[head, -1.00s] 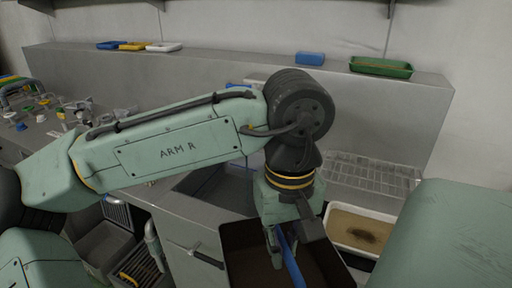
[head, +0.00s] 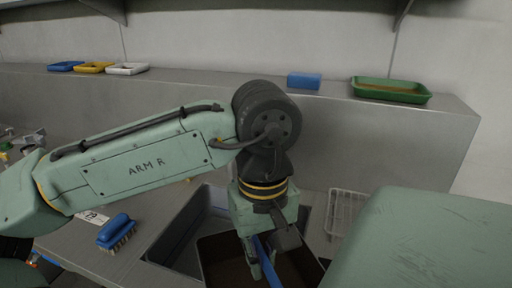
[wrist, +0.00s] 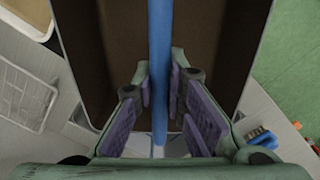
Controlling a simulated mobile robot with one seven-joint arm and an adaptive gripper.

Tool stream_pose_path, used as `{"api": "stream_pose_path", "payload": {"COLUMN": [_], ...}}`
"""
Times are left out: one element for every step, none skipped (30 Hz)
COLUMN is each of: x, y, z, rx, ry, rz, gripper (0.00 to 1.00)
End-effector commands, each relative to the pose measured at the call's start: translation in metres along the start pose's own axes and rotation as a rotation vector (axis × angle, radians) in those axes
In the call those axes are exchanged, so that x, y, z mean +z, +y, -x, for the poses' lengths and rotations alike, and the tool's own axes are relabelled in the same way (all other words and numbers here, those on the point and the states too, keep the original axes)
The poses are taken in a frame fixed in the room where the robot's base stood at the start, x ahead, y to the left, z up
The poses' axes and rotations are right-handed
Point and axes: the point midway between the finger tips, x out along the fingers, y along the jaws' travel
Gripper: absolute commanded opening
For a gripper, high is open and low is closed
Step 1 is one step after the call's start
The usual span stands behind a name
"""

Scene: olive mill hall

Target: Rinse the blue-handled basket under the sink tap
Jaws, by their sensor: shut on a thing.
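My gripper (head: 262,268) is shut on the blue handle (wrist: 159,60) of a dark box-shaped basket (head: 222,262). In the wrist view, the handle runs between my two finger pads (wrist: 163,88), and the basket's brown inside (wrist: 115,50) lies beyond them. The basket hangs over or within the right part of the grey sink (head: 172,236); I cannot tell how deep it is. My arm and gripper hide part of the basket and sink. I cannot make out the sink tap.
A blue brush (head: 116,231) lies on the counter left of the sink. A wire rack (head: 345,212) stands to the right. The back ledge holds a green tray (head: 390,91), a blue block (head: 304,81), and blue, yellow and white trays (head: 127,69).

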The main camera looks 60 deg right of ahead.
Motion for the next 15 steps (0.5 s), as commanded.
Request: {"api": "stream_pose_path", "payload": {"x": [0.000,-0.001,-0.001,-0.002,-0.003,-0.005,-0.006,-0.008,-0.011,-0.013,-0.015,-0.019,-0.022,-0.024,-0.028], "y": [0.000,0.000,0.000,0.000,0.001,0.001,0.001,0.001,0.002,0.002,0.002,0.002,0.003,0.003,0.003], "z": [0.000,0.000,0.000,0.000,-0.001,-0.001,-0.001,-0.002,-0.003,-0.003,-0.004,-0.005,-0.005,-0.006,-0.007], "rx": [0.001,0.001,0.001,0.001,0.001,0.001,0.001,0.001,0.001,0.001,0.001,0.001,0.000,0.000,0.000], "ry": [0.000,0.000,0.000,0.000,0.000,0.000,0.001,0.001,0.001,0.001,0.000,0.000,-0.001,-0.001,0.000], "rz": [0.000,0.000,0.000,0.000,0.000,0.000,0.001,0.001,0.002,0.002,0.002,0.001,0.002,0.002,0.002], "gripper": [0.00,0.00,0.00,0.00,0.00,0.00,0.00,0.00,0.00,0.00,0.00,0.00,0.00,0.00,0.00]}}
